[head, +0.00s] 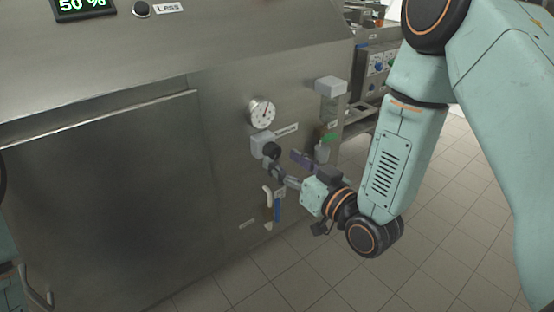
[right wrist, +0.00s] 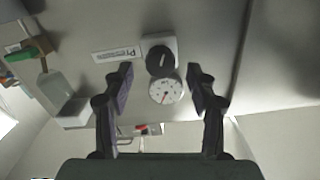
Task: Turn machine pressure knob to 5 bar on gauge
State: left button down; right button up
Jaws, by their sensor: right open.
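The round white pressure gauge (head: 262,112) is on the steel machine's front. Its dark needle shows, but the numbers are too small to read. The black pressure knob (head: 271,149) sits just below it on a grey block. My right gripper (head: 284,162) is open and empty, just below and to the right of the knob. In the right wrist view the scene is upside down: the knob (right wrist: 160,60) and gauge (right wrist: 165,91) appear between the two spread fingers (right wrist: 160,78). I see no contact with the knob. My left gripper is out of view.
A blue-handled valve (head: 277,206) is below the knob. A grey box (head: 330,86) and a green-handled tap (head: 329,137) are to the right on the machine. A display reading 50 % (head: 82,5) is at top left. The tiled floor (head: 300,270) is clear.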

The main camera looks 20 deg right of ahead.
aim_at(272, 151)
jog(key=shift+x, duration=1)
jog(key=shift+w+a, duration=0.2)
jog(key=shift+w, duration=0.15)
jog(key=shift+d, duration=0.1)
jog(key=shift+c, duration=0.2)
jog(key=shift+c, duration=0.7)
jog(key=c, duration=1)
jog(key=shift+n, duration=0.3)
